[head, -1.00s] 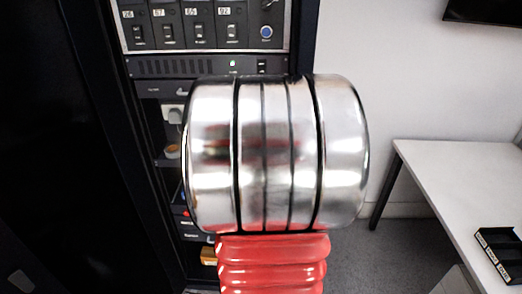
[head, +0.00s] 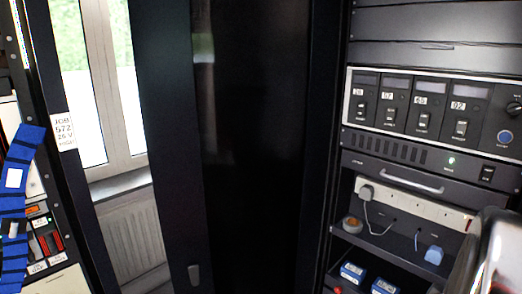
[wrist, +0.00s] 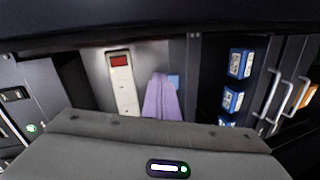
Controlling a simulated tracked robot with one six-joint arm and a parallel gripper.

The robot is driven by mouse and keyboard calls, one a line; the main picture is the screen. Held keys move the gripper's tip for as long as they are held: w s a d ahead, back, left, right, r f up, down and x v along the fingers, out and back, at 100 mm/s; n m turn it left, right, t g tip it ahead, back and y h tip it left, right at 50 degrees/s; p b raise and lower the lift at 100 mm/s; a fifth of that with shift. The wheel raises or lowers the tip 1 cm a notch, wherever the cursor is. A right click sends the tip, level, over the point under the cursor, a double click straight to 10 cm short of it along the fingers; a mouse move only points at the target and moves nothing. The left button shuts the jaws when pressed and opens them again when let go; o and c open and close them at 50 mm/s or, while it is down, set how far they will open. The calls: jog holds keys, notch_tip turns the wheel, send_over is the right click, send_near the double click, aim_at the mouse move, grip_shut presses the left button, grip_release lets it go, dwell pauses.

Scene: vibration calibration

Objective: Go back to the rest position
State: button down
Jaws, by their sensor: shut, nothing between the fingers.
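My gripper (wrist: 165,140) shows in the wrist view as a wide grey body along the bottom, with a small lit indicator on it. It is shut, with nothing seen held in it. It faces the rack shelf. In the head view only a shiny silver part of my arm shows at the lower right edge; the gripper itself is out of that view.
The equipment rack (head: 420,150) stands at the right, with a power strip (head: 412,205) and blue boxes (head: 352,271). A dark door panel (head: 250,150) fills the middle. A window (head: 95,80) is behind at left.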

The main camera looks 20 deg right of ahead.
jog(key=a+f+m+g+y, duration=0.1)
jog(key=a+f+m+y, duration=0.35)
jog(key=f, duration=0.25)
jog(key=w+a+m+g+y, duration=0.1)
jog(key=w+a+m+y, duration=0.2)
jog(key=a, duration=0.8)
jog(key=a+r+n+y, duration=0.1)
jog(key=a+r, duration=0.3)
jog(key=a, duration=0.6)
jog(key=s+a+r+n+y, duration=0.1)
jog(key=a+r, duration=0.3)
jog(key=a, duration=0.7)
jog(key=s+a+r+n+y, duration=0.1)
jog(key=a+r+n+y, duration=0.1)
jog(key=a, duration=0.8)
notch_tip(320, 180, up, 3)
jog(key=shift+a+f+t+y, duration=0.2)
jog(key=shift+t+y, duration=0.1)
jog(key=shift+y, duration=0.55)
